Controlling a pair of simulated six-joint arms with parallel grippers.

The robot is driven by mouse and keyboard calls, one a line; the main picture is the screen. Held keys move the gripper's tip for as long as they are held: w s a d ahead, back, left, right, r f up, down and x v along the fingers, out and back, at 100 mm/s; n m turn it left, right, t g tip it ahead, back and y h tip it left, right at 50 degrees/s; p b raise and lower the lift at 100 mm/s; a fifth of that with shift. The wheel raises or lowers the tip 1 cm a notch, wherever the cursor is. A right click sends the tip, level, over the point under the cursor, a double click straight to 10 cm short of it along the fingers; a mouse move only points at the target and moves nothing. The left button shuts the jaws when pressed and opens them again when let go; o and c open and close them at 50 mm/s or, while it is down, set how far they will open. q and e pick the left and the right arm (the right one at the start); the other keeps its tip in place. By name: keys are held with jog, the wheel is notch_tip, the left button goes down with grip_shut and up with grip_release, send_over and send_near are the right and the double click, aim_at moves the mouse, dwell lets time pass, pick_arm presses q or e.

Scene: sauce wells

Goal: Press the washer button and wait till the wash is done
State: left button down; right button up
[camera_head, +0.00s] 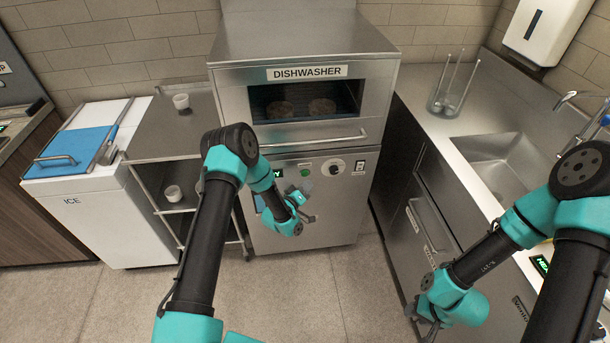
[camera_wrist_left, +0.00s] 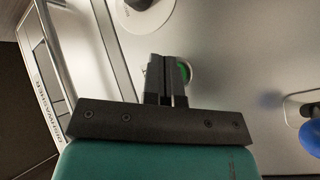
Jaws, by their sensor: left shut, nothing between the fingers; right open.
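The washer is a steel dishwasher (camera_head: 350,210) at the back centre, with its door shut. A green-lit display (camera_head: 279,173) is partly hidden by my left arm. My left gripper (camera_head: 308,190) is shut and empty, just in front of the panel below the button. In the left wrist view its closed fingers (camera_wrist_left: 168,72) partly cover the green button (camera_wrist_left: 187,72); I cannot tell whether they touch it. My right gripper (camera_head: 430,328) is open, low at the lower right.
An ice chest (camera_head: 90,215) and a steel shelf (camera_head: 165,140) with small white cups stand left. A steel counter (camera_head: 425,120) with a sink (camera_head: 500,160) and a glass holder (camera_head: 445,103) runs along the right. Two round brown items (camera_head: 320,106) show behind the washer window.

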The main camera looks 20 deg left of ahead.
pick_arm(q)
jog(key=shift+w+a, duration=0.4)
jog(key=shift+w, duration=0.35)
jog(key=shift+w, duration=0.2)
dwell(1.5)
jog(key=shift+w+a, duration=0.15)
jog(key=shift+w, duration=0.05)
jog(key=shift+w+a, duration=0.15)
jog(key=shift+w, duration=0.25)
dwell(1.0)
jog(key=shift+s, duration=0.15)
jog(key=shift+s+d, duration=0.3)
jog(key=shift+s, duration=0.35)
jog(key=shift+s+d, duration=0.1)
jog(key=s, duration=0.1)
jog(key=s+d, duration=0.1)
jog(key=s, duration=0.1)
jog(key=s+d, duration=0.1)
jog(key=shift+s, duration=0.2)
dwell(0.4)
